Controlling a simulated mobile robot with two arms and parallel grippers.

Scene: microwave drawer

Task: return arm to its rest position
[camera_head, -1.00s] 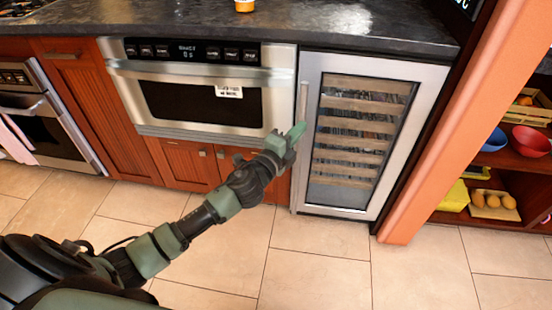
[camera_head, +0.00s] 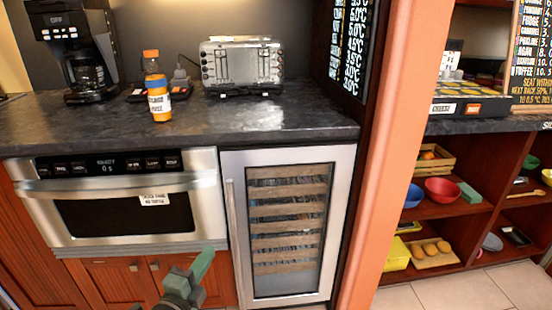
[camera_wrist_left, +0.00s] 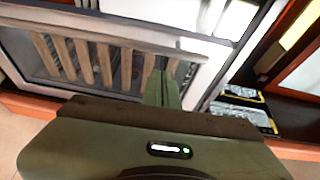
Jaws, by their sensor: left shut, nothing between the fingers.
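My left gripper (camera_head: 200,270) is at the bottom of the head view, in front of the cabinets below the microwave drawer. Its green fingers are together and hold nothing. In the left wrist view the shut fingers (camera_wrist_left: 162,88) point toward the wine cooler (camera_wrist_left: 110,55). The microwave drawer (camera_head: 110,205) is closed, with a long handle across its front and a white label on its window. Most of my left arm is below the picture. My right gripper does not show.
The wine cooler (camera_head: 290,230) stands right of the microwave drawer. The dark counter (camera_head: 240,118) holds a coffee maker (camera_head: 78,55), bottles (camera_head: 158,100) and a toaster (camera_head: 242,65). An orange post (camera_head: 385,150) separates this from shelves with bowls (camera_head: 442,190). Floor shows at lower right.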

